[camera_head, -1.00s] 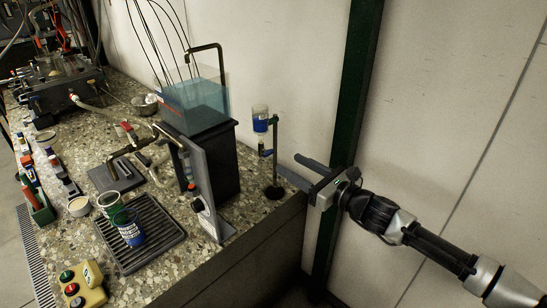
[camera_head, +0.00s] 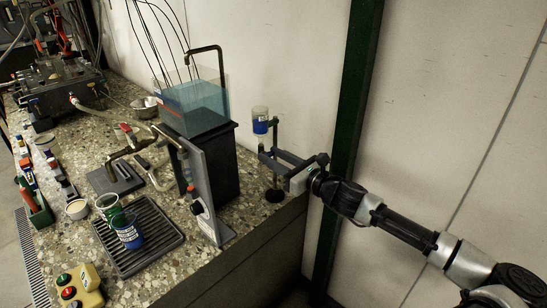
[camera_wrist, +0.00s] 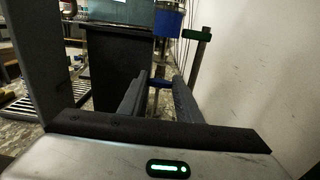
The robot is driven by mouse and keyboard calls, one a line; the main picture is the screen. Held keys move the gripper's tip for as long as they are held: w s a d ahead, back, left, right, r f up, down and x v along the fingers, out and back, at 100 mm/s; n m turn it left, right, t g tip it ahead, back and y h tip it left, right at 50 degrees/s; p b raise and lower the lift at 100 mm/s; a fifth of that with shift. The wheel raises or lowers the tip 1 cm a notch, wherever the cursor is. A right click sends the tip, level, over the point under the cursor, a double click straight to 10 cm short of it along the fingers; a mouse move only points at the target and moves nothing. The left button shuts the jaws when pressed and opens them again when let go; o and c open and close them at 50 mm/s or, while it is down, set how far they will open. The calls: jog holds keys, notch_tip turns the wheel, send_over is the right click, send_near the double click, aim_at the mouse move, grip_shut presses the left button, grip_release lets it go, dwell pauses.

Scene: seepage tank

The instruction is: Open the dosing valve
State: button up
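A clear bottle with blue contents (camera_head: 260,120) hangs on a dark stand (camera_head: 275,137) at the bench's right end. In the wrist view, the bottle's lower blue part (camera_wrist: 170,20) shows at the top. My gripper (camera_head: 268,156) reaches in from the right at the stand, below the bottle. In the head view, the fingers hide the valve.
A water tank (camera_head: 195,105) on a black block stands left of the stand, behind an upright grey panel (camera_head: 200,185). A green post (camera_head: 352,120) and the wall are behind my arm. A ribbed tray (camera_head: 150,255) holds beakers. A yellow button box (camera_head: 82,285) is at front left.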

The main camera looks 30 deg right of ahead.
jog(key=c, duration=0.3)
jog(key=shift+n, duration=0.3)
jog(key=n, duration=0.3)
jog(key=shift+a, duration=0.1)
jog(key=shift+a+f+n+b, duration=0.15)
jog(key=shift+n+b, duration=0.85)
jog(key=shift+n, duration=2.6)
jog(key=shift+d+f+n+b, duration=0.1)
jog(key=shift+n+b, duration=0.85)
jog(key=shift+n, duration=2.65)
